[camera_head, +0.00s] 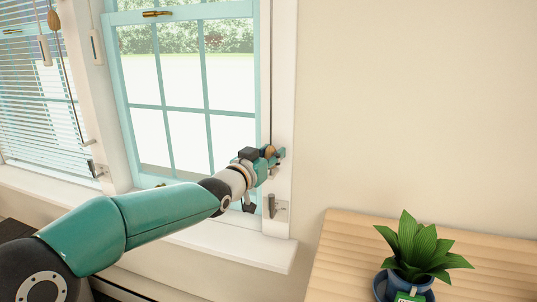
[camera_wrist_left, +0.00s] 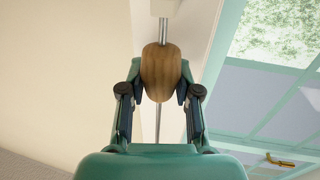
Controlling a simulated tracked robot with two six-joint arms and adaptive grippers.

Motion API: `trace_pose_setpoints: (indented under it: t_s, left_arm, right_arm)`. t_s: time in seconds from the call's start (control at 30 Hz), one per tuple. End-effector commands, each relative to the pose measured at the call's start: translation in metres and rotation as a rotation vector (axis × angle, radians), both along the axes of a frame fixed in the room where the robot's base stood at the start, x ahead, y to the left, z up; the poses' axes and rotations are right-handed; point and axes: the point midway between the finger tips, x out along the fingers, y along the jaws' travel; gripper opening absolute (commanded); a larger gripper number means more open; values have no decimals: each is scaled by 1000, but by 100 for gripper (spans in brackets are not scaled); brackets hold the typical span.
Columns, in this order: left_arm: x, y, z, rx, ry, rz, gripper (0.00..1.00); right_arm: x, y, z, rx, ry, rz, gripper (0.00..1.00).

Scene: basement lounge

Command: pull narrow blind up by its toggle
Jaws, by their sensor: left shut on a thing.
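A wooden toggle (camera_wrist_left: 161,70) hangs on a thin cord in the left wrist view. My left gripper (camera_wrist_left: 160,84) is shut on it, with one finger on each side. In the head view my left gripper (camera_head: 273,154) is at the right frame of the right window, and the toggle is mostly covered by the fingers. The cord (camera_head: 271,95) runs straight up along the frame from there. No slats show across the visible part of the right window (camera_head: 188,95). My right gripper is not in view.
A slatted blind (camera_head: 40,125) is down over the left window, with its own wooden toggle (camera_head: 54,20) higher up. A metal bracket (camera_head: 277,208) sits on the frame below my gripper. A potted plant (camera_head: 415,255) stands on a wooden top (camera_head: 345,245) at the right.

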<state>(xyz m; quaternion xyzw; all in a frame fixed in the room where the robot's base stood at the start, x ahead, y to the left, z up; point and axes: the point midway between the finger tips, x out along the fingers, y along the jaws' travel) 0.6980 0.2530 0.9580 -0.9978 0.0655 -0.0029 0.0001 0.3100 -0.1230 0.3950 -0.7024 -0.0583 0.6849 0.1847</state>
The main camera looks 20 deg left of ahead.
Motion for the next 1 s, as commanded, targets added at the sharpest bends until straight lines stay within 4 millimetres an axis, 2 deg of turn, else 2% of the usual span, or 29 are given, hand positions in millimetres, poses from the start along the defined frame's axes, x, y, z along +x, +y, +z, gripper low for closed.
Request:
trace_pose_setpoints:
  t_s: [0.03,0.3,0.33,0.5,0.83,1.0]
  left_arm:
    - [0,-2,-9,2,18,-4,0]
    - [0,-1,-10,2,22,-2,0]
    - [0,-1,-10,2,22,-2,34]
    - [0,0,-8,1,16,0,60]
    - [-2,2,-5,0,9,2,60]
    - [-15,4,-4,0,8,2,60]
  right_arm:
    - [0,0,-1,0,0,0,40]
    - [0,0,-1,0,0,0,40]
    - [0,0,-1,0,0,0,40]
    - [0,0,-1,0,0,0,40]
    - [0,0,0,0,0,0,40]
    - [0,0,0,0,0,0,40]
